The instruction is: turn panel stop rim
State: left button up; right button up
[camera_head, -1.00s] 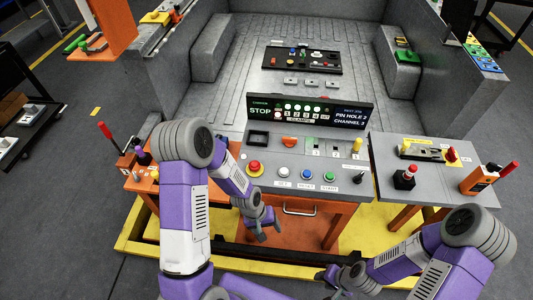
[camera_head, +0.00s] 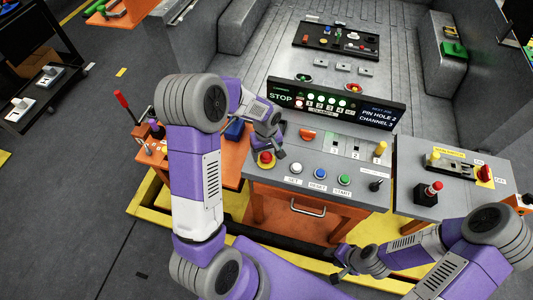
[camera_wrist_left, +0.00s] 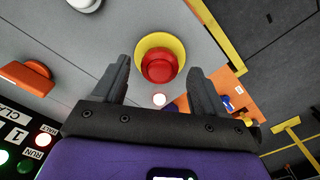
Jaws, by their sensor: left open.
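The panel stop is a red mushroom button (camera_head: 265,158) in a yellow ring at the panel's left front corner. In the left wrist view the red button (camera_wrist_left: 160,66) and its yellow rim (camera_wrist_left: 170,40) show between the two fingers. My left gripper (camera_head: 277,150) is open and hovers close above and beside the stop, with nothing held. In the left wrist view its fingertips (camera_wrist_left: 159,64) flank the button; contact cannot be told. My right gripper (camera_head: 338,263) is low in front of the panel, its jaws too small to read.
The grey panel (camera_head: 335,190) also carries white, blue and green buttons, an orange knob (camera_head: 307,133) and a black-handled switch (camera_head: 376,184). A lit display (camera_head: 335,105) reading STOP stands behind. A side table (camera_head: 440,165) is at right.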

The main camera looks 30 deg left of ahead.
pick_arm(q)
jog(key=shift+f, duration=0.45)
jog(key=shift+c, duration=0.4)
jog(key=c, duration=1)
jog(key=shift+m, duration=0.3)
